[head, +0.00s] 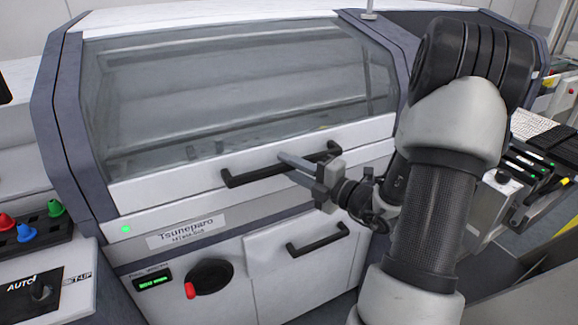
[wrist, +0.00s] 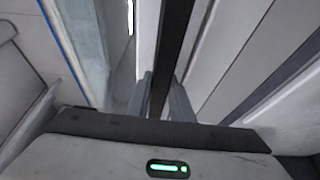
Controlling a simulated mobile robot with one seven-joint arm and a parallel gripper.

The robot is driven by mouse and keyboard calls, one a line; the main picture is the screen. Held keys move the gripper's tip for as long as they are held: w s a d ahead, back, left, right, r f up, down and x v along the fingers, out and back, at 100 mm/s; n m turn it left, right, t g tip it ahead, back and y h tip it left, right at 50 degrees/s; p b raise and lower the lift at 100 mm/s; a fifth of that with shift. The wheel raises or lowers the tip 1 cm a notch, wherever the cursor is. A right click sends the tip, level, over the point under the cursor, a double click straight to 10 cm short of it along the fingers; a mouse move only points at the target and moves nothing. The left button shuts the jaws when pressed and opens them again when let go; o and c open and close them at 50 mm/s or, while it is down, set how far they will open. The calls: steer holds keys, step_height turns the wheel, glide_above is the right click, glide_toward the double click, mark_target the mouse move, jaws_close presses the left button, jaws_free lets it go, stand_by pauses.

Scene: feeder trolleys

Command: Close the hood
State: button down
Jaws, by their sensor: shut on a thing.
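The hood (head: 150,185) of the machine has a large clear window above a white lower strip. It appears lowered over the front, with its lower strip just above the panel labelled Tsuneparo. I cannot tell whether it sits fully flush. A black bar handle (head: 245,179) runs across its lower strip; it also shows as a dark bar in the wrist view (wrist: 175,35). My gripper (head: 293,162) is at the right part of this handle. In the wrist view, its two grey fingers (wrist: 161,97) lie on either side of the bar, shut on it.
Below the hood are a second black handle (head: 316,238) on a lower panel and a black round switch with a red grip (head: 208,277). Coloured buttons (head: 30,228) stand at the left. A keyboard (head: 541,124) and a side console are at the right, behind my arm.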

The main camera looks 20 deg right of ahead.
steer(key=s+r+g+p, duration=0.1)
steer(key=s+r+p, duration=0.3)
steer(key=r+p, duration=0.3)
steer(key=p, duration=0.5)
steer(key=shift+r+m+g+p, duration=0.25)
steer(key=shift+m+g+p, duration=0.05)
steer(key=shift+p, duration=0.1)
steer(key=shift+d, duration=0.1)
steer(key=c, duration=1.6)
jaws_free()
steer(key=shift+o, duration=0.2)
steer(key=v, duration=1.7)
steer(key=shift+s+p, duration=0.3)
steer(key=shift+p, duration=0.05)
steer(key=shift+r, duration=0.15)
